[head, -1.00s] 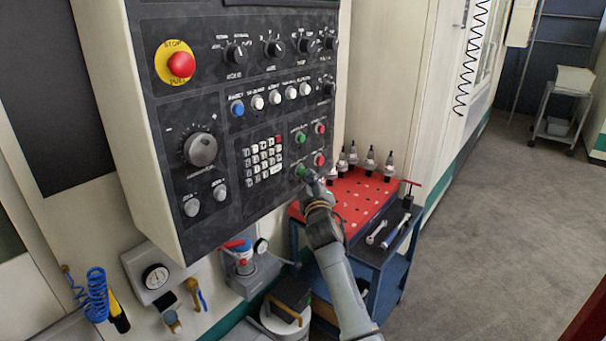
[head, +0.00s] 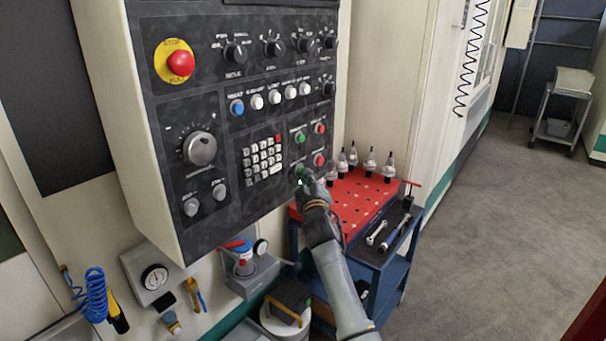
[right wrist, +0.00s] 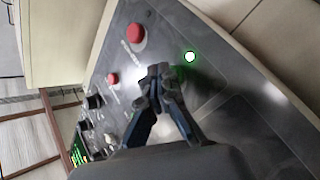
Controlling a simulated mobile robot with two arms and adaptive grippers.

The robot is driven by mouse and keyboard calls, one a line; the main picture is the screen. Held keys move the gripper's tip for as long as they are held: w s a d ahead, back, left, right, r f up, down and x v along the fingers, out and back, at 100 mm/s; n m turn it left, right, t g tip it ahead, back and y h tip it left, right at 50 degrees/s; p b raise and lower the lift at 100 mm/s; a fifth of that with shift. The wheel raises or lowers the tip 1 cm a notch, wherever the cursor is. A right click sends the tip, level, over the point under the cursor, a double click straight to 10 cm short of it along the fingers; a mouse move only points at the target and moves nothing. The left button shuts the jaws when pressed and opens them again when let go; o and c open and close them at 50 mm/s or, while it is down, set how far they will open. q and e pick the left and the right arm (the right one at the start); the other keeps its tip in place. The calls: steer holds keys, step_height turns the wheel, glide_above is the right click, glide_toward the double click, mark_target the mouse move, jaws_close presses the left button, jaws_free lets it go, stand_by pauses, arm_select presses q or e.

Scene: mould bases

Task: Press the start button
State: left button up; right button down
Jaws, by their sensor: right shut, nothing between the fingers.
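The control panel (head: 225,120) has a green button (head: 299,170) at its lower right, left of the lower red button. My right gripper (head: 306,177) is shut and empty, with its fingertips at this green button and partly covering it. I cannot tell how far the button is pressed in. Just below it a small lamp (head: 299,182) glows white-green. The lit lamp (right wrist: 190,56) also shows in the right wrist view, beside the shut fingertips (right wrist: 157,76), which hide the button area there. My left gripper is not in view.
A second green button (head: 300,137) sits above, with red buttons (head: 319,160) to the right. A red emergency stop (head: 180,63) is at upper left. A blue cart with a red top (head: 350,200) holding tools stands beside the panel, near my right arm.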

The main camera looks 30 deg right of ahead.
steer(key=shift+s+d+p, duration=0.3)
steer(key=shift+s+p, duration=0.35)
steer(key=shift+s, duration=0.1)
steer(key=s+p, duration=0.1)
steer(key=s+d+p, duration=0.1)
steer(key=s, duration=0.1)
steer(key=s+d+p, duration=0.1)
steer(key=shift+s, duration=0.3)
stand_by(2.0)
